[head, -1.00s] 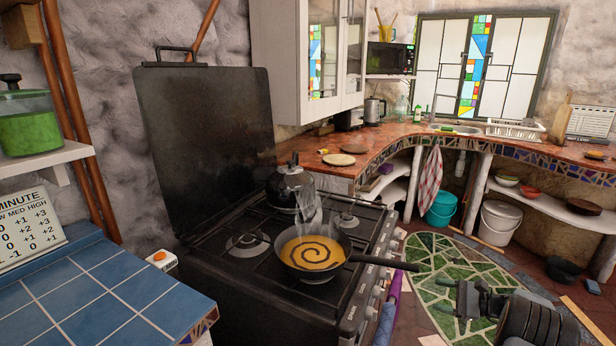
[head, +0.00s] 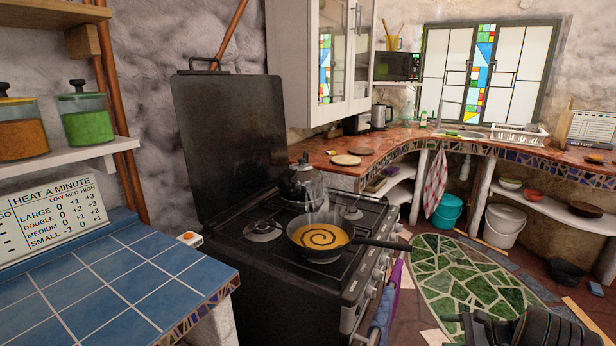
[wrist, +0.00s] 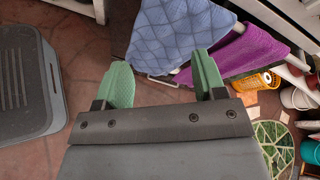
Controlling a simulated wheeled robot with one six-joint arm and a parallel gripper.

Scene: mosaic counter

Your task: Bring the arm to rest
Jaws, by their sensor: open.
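My gripper (wrist: 160,82) shows in the wrist view with its two green fingers spread apart and nothing between them. It points down past the stove front, where a blue cloth (wrist: 180,35) and a purple cloth (wrist: 245,48) hang just beyond the fingertips. Whether a finger touches the blue cloth I cannot tell. In the head view, my dark arm (head: 535,328) is low at the bottom right, partly cut off by the frame edge. The fingers are not visible there.
A pan (head: 318,253) with a yellow, spiral-marked filling sits on the stove (head: 270,285), its handle jutting right over the front edge. A kettle (head: 300,185) stands behind. A blue-tiled counter (head: 130,270) is at left. Open floor with a green mosaic (head: 460,275) lies right.

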